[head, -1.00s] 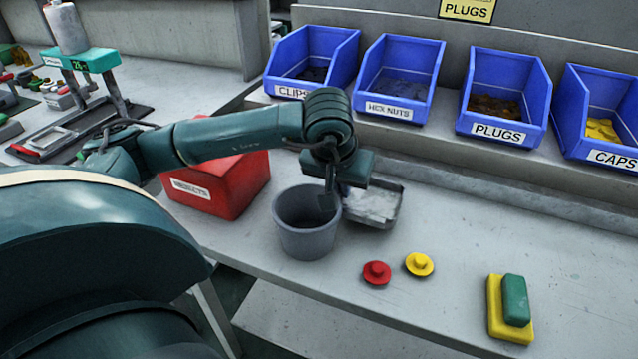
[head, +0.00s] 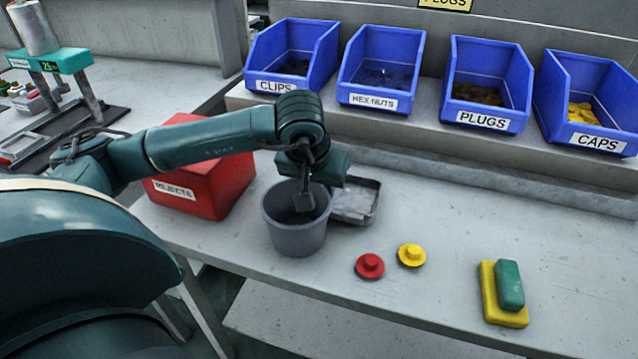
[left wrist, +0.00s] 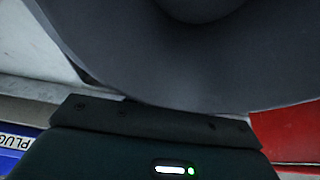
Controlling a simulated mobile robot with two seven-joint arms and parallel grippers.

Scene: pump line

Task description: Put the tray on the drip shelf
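The tray (head: 368,212) is a shallow grey metal pan with a pale inside, lying on the bench. The bucket and my left wrist hide part of it. A grey bucket (head: 297,239) stands upright just left of and in front of it. My left gripper (head: 305,203) points down at the bucket's mouth, left of the tray. The bucket (left wrist: 190,65) fills most of the left wrist view; the fingertips cannot be made out there. My right gripper is not in view. I cannot tell which surface is the drip shelf.
A red rejects box (head: 207,187) stands left of the bucket. A red knob (head: 369,266), a yellow knob (head: 411,256) and a yellow-green block (head: 505,293) lie to the right. Blue bins (head: 381,70) line the rear ledge. A lower shelf (head: 330,325) shows below the bench.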

